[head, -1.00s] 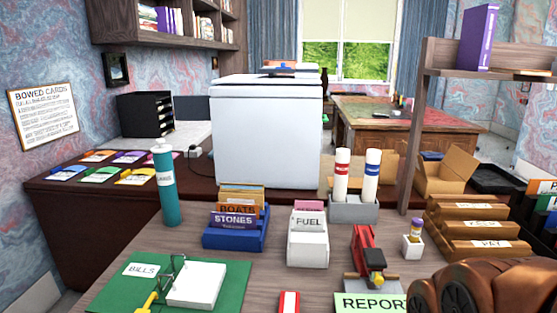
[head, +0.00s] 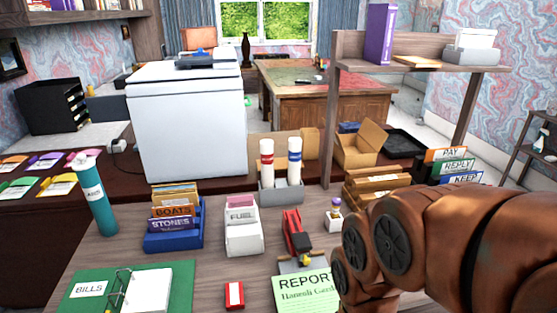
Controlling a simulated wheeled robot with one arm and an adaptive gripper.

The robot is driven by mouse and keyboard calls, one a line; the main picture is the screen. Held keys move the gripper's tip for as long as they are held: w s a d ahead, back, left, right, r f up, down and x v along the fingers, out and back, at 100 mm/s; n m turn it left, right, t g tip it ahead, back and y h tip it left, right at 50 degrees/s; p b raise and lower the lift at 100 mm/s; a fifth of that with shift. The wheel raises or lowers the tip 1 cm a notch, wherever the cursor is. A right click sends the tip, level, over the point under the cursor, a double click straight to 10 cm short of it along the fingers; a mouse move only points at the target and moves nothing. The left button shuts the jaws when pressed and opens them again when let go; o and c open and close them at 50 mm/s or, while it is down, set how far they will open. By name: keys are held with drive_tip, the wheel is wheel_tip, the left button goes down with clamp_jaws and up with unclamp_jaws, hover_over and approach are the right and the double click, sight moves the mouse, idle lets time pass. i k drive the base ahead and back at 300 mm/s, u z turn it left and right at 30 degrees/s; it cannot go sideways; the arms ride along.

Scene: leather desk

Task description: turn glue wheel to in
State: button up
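A small glue stick with a purple top (head: 337,204) stands upright in a small white holder (head: 333,222) on the wooden desk, right of the red stapler-like tool. Its wheel cannot be made out at this size, so I cannot tell how far it is turned. My brown arm fills the lower right, close to the right of the holder. My gripper does not show in this view.
The red tool (head: 296,234) stands behind the green REPORT sheet (head: 305,293). A white FUEL box (head: 243,236), blue card box (head: 175,238), teal tube (head: 97,200) and red-and-white block (head: 234,295) stand leftward. Wooden trays (head: 374,186) stand behind my arm.

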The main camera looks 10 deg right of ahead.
sight(336, 202)
drive_tip(key=z, duration=0.5)
drive_tip(key=k, duration=0.6)
drive_tip(key=u, duration=0.25)
drive_tip(key=i, duration=1.1)
drive_tip(key=z, duration=0.45)
